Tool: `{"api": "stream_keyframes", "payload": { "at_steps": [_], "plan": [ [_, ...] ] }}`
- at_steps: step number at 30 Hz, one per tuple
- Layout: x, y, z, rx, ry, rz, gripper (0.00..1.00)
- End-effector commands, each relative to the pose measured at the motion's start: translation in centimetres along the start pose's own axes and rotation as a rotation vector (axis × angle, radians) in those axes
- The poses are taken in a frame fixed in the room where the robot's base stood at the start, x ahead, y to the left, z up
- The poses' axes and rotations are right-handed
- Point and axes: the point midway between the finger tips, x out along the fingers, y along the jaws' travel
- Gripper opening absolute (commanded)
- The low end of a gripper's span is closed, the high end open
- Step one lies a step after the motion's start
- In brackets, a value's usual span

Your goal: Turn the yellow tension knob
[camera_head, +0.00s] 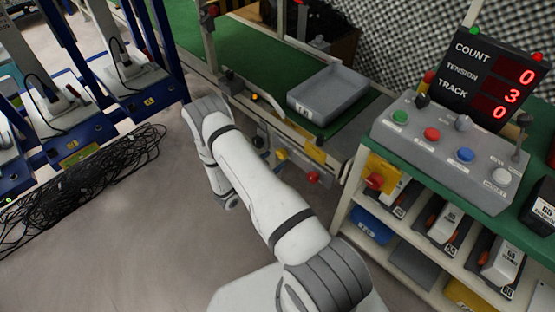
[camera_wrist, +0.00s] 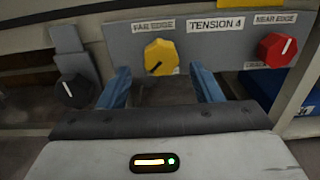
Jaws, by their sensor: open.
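In the head view the yellow knob (camera_head: 281,154) shows on the conveyor's side. My gripper (camera_wrist: 160,72) is open, with one blue finger low on each side of the knob; no contact shows, and I cannot tell the depth gap. My fingers cannot be made out in the head view. The display (camera_head: 497,85) reads count 0, tension 3, track 0.
A red knob (camera_wrist: 277,50) is right of the yellow one and a black knob (camera_wrist: 74,91) is left. A grey tray (camera_head: 328,94) rests on the green conveyor. A button box (camera_head: 450,150) stands on the shelf unit at right. Black cables (camera_head: 85,185) lie on the floor.

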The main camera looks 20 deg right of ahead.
Motion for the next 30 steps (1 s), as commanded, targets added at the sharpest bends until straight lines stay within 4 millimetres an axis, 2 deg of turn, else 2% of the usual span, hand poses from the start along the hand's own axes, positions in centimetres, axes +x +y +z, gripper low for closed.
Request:
{"api": "stream_keyframes", "payload": {
  "at_steps": [3, 6, 16, 30],
  "plan": [
    [1.6, -0.1, -0.2, 0.0, 0.0, -0.003, 0.59],
    [2.4, 0.0, -0.1, 0.0, 0.001, -0.001, 0.59],
    [2.8, 0.0, 0.0, 0.0, 0.001, 0.0, 0.59],
    [2.7, 0.1, 0.0, 0.0, 0.001, 0.002, 0.21]
  ]
}}
